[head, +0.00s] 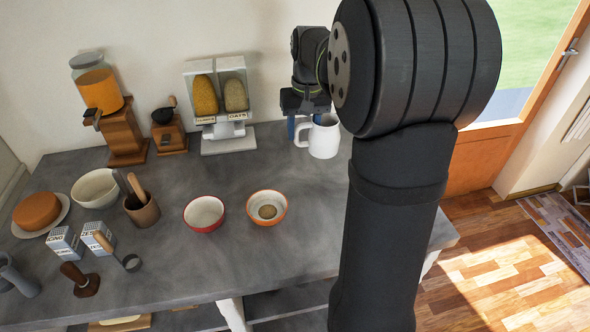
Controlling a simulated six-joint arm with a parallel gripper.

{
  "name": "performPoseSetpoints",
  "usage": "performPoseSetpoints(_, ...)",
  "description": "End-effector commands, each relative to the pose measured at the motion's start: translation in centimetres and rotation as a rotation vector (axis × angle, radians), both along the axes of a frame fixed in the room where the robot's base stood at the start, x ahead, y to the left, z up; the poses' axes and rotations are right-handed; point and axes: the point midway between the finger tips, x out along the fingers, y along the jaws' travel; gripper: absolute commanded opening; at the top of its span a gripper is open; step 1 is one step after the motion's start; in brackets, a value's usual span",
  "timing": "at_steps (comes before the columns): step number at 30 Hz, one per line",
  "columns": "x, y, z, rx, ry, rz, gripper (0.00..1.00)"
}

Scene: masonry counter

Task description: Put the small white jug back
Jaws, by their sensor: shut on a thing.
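The small white jug (325,139) is upright at the back right of the grey counter (160,240), with its handle on its left side. My gripper (304,122) comes down from behind it, with blue fingers by the handle and rim. It is shut on the jug, seemingly at the handle side. Whether the jug's base touches the counter or hangs just above it I cannot tell. My arm hides the counter to the right of the jug.
A red bowl (204,213) and an orange-rimmed bowl (267,207) stand in front. The counter between bowls and jug is clear.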

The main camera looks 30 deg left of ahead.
Motion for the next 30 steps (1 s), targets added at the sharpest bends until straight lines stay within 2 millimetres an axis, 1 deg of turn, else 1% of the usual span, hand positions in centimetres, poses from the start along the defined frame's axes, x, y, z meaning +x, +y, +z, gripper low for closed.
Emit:
performPoseSetpoints(1,0.8,-0.9,0.2,0.001,-0.001,0.001,0.01)
performPoseSetpoints(4,1.8,-2.2,0.4,0.003,-0.001,0.016,0.01)
performPoseSetpoints(6,2.2,-2.6,0.5,0.004,-0.001,0.021,0.01)
performPoseSetpoints(9,2.3,-2.3,0.1,0.002,0.000,0.028,0.01)
performPoseSetpoints(11,2.1,-1.5,-0.4,0.002,0.002,0.030,0.01)
performPoseSetpoints(18,0.7,3.5,-3.6,0.001,0.003,0.032,0.01)
performPoseSetpoints(22,0.0,6.0,-5.1,0.002,0.001,0.031,0.01)
performPoseSetpoints(27,-0.5,7.9,-6.2,0.003,0.000,0.028,0.01)
performPoseSetpoints(30,-0.6,8.3,-6.5,0.003,0.000,0.027,0.01)
